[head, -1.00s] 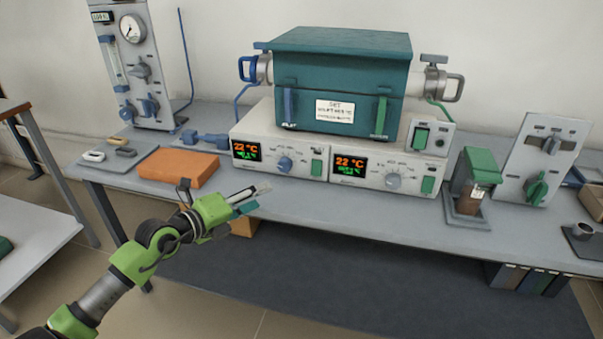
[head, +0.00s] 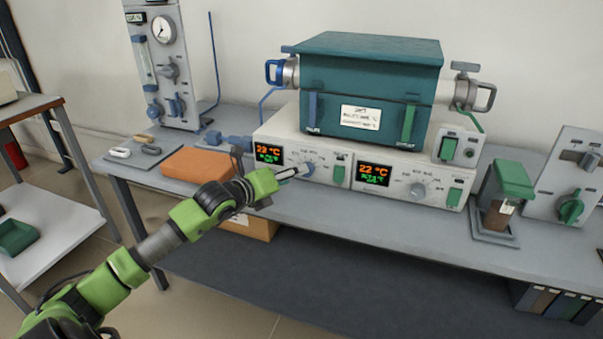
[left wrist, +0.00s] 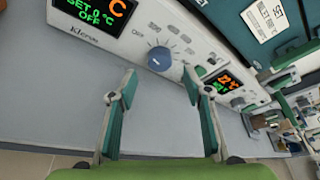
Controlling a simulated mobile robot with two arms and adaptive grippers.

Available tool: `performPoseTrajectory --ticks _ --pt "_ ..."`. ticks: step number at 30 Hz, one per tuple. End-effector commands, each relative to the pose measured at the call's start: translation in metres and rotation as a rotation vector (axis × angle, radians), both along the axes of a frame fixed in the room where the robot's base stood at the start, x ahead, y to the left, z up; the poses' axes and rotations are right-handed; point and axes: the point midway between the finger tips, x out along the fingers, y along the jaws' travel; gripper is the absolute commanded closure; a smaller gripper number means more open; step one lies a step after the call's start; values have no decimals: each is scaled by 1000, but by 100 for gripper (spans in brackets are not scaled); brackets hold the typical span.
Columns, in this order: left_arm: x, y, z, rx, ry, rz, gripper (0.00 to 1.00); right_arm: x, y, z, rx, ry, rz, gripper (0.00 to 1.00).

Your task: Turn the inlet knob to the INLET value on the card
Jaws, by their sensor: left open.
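The right control panel has a grey knob (head: 417,190). I cannot tell which knob in view is the inlet knob. My left gripper (head: 292,172) is in front of the left panel. In the left wrist view its two green fingers (left wrist: 159,84) are spread and empty, with the blue-grey knob ahead between them. My right gripper is not in view.
A gas panel (head: 168,75) with a gauge and blue knobs stands at the back left. Another panel (head: 566,175) with a green knob stands at the right. An orange block (head: 196,163) lies left of my gripper. Bench front (head: 400,228) is clear.

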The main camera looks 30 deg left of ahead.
Motion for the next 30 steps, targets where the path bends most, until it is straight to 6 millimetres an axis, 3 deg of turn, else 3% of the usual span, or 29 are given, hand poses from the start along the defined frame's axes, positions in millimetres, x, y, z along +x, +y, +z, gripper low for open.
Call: performPoseTrajectory --ticks 6,12,25,29,30 --pt "30 -1 -7 -1 -2 1 55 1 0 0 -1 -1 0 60" --pt "47 -1 -14 -2 -1 0 55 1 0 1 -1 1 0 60" --pt "53 -2 -16 0 1 -1 55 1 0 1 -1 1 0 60" --pt "52 -2 -16 -1 1 0 88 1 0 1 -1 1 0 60" --pt "52 -2 -16 -1 1 0 93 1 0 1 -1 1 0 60"
